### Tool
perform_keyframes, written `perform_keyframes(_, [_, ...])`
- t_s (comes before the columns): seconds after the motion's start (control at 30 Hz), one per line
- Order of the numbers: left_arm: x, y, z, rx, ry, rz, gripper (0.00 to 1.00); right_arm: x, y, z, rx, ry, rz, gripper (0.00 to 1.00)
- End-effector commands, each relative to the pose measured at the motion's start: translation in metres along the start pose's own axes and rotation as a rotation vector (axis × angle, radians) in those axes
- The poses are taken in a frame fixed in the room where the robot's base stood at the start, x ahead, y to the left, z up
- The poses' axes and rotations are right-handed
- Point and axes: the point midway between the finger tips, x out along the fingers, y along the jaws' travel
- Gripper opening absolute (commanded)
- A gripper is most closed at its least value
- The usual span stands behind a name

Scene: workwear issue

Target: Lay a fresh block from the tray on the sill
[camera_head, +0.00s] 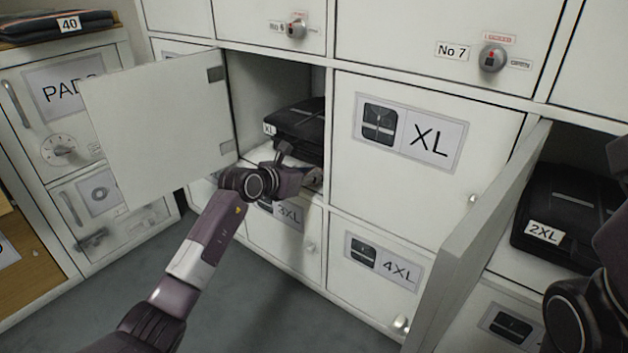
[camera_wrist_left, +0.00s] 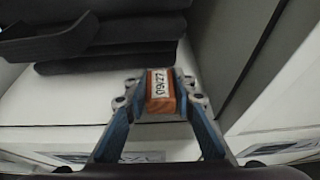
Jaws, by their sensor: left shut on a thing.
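My left gripper (camera_head: 312,177) is at the front of the open XL compartment, just before its folded dark garments (camera_head: 298,122). In the left wrist view, the left gripper (camera_wrist_left: 160,98) is shut on a small orange-brown block (camera_wrist_left: 166,106) with a white label reading 09/27. The pale sill (camera_wrist_left: 60,108) of the compartment lies beneath and beyond the block. I cannot tell whether the block touches it. In the head view the block is not clearly visible. No tray is recognisable. My right arm shows at the right edge, but its gripper is out of view.
The open door (camera_head: 160,125) of this compartment stands to the left of my left arm. Another open door (camera_head: 480,240) juts out at right before a 2XL compartment with a dark folded garment (camera_head: 572,215). Closed XL (camera_head: 425,130) and 4XL (camera_head: 375,265) doors lie between.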

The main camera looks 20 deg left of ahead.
Motion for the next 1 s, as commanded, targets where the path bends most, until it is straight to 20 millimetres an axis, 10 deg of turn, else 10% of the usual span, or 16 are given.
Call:
perform_keyframes(0.4, [0.0010, 0.0003, -0.0027, 0.000, -0.002, 0.001, 0.07, 0.0014, -0.0005, -0.0011, -0.001, 0.004, -0.002, 0.40])
perform_keyframes(0.43, [0.0009, 0.0002, -0.0024, 0.000, -0.003, 0.000, 0.26, 0.0016, -0.0005, -0.0011, -0.001, 0.004, -0.002, 0.40])
perform_keyframes(0.57, [0.0008, 0.0003, -0.0023, 0.000, -0.003, 0.001, 0.40, 0.0015, -0.0005, -0.0009, 0.000, 0.003, -0.002, 0.40])
perform_keyframes(1.0, [-0.0081, 0.0013, 0.0021, 0.000, -0.001, 0.002, 0.41, 0.0078, 0.0007, -0.0004, 0.000, 0.008, -0.001, 0.40])
